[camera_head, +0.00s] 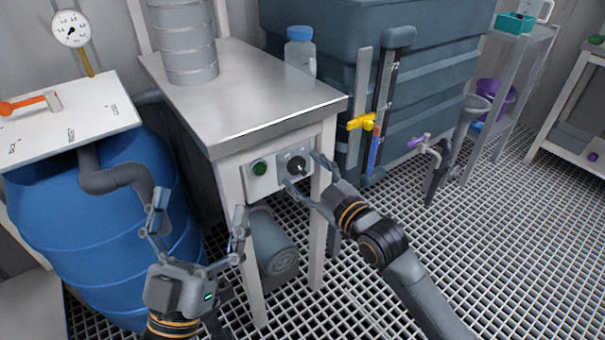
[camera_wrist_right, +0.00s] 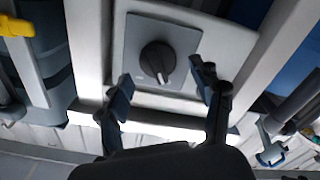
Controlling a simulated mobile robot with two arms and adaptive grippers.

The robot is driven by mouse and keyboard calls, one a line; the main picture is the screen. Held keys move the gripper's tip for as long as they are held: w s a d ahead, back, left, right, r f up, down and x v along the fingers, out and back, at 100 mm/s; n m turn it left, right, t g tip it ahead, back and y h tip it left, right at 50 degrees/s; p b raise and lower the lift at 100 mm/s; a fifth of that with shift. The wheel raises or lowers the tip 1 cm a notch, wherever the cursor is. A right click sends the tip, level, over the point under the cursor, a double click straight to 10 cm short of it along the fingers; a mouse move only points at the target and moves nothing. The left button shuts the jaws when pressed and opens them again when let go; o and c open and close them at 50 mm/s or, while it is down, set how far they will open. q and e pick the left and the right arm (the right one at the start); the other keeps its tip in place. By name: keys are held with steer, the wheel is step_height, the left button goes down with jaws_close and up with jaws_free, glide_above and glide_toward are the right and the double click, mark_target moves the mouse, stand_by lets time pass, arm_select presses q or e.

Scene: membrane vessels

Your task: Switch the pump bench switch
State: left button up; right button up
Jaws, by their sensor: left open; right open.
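The pump bench switch is a black rotary knob (camera_head: 297,170) on a grey plate, set in the front panel under the metal bench top. In the right wrist view the knob (camera_wrist_right: 157,62) lies just beyond the fingertips, centred a little above the gap. My right gripper (camera_head: 303,174) is open in front of the knob, its fingers on either side; whether they touch it cannot be told. In the right wrist view my right gripper (camera_wrist_right: 161,82) is empty. My left gripper (camera_head: 197,222) is open and empty, before the blue barrel and bench.
The blue barrel (camera_head: 90,215) with a white board stands at left. A clear bottle with blue cap (camera_head: 300,52) stands on the bench top (camera_head: 255,85). A yellow valve (camera_head: 361,122) and tank (camera_head: 435,90) are right of it.

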arm_select(q)
steer(key=shift+s+r+t+h, duration=0.3)
steer(key=shift+s+r+t, duration=0.1)
steer(key=shift+s+r, duration=0.15)
arm_select(e)
steer(key=shift+w+a, duration=0.35)
steer(key=shift+w, duration=0.1)
